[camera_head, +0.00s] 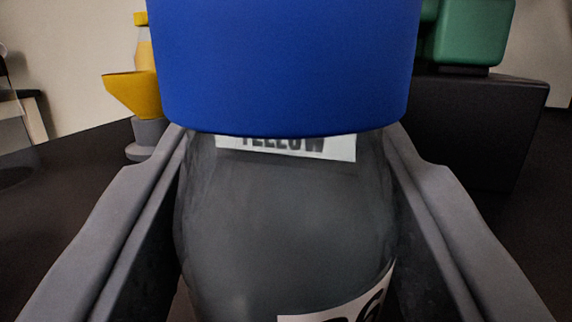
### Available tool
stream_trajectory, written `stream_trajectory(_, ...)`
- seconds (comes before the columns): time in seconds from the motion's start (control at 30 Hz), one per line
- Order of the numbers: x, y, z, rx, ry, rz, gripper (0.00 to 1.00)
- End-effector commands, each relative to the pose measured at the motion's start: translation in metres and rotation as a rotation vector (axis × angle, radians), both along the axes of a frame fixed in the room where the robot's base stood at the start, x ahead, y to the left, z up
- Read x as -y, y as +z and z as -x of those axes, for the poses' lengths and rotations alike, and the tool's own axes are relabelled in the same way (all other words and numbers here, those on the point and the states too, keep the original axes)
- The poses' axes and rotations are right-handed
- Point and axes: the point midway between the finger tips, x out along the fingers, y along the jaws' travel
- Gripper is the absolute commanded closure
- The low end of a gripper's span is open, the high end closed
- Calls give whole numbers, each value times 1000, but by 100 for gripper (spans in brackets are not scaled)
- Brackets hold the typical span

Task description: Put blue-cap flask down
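The blue-cap flask (285,215) fills the middle of the camera view, very close. Its wide blue cap (285,65) is at the top and its body is dark, clear-looking grey. A white label (287,147) with partly covered dark letters sits just under the cap, and another label (335,308) is cut off at the bottom edge. My gripper (286,150) has one grey finger on each side of the flask body, closed against it below the cap. The flask's base is out of view, so I cannot tell whether it touches a surface.
A yellow funnel-shaped thing (135,92) on a grey foot stands behind at left. A green object (474,32) sits above a dark box (470,125) behind at right. The dark surface (75,165) at left looks mostly clear. A pale wall lies behind.

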Motion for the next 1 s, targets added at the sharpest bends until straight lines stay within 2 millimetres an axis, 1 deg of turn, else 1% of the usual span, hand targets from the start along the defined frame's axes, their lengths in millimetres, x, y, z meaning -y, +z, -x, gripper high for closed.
stream_trajectory(0.03, 0, -8, 0, -11, 0, -2, 100)
stream_trajectory(0.3, 0, -18, 1, -20, 0, -4, 100)
stream_trajectory(0.33, 0, -18, 1, -22, 0, -5, 52)
stream_trajectory(0.4, 0, -19, 1, -23, 0, -5, 38)
stream_trajectory(0.43, 0, -19, 1, -24, 0, -5, 34)
stream_trajectory(0.73, 0, -19, 1, -25, 0, -7, 34)
stream_trajectory(0.83, 0, -12, 1, -23, 0, -7, 34)
stream_trajectory(0.9, 0, -5, 2, -22, 0, -6, 34)
stream_trajectory(1.0, 0, -11, 19, -23, 0, -5, 34)
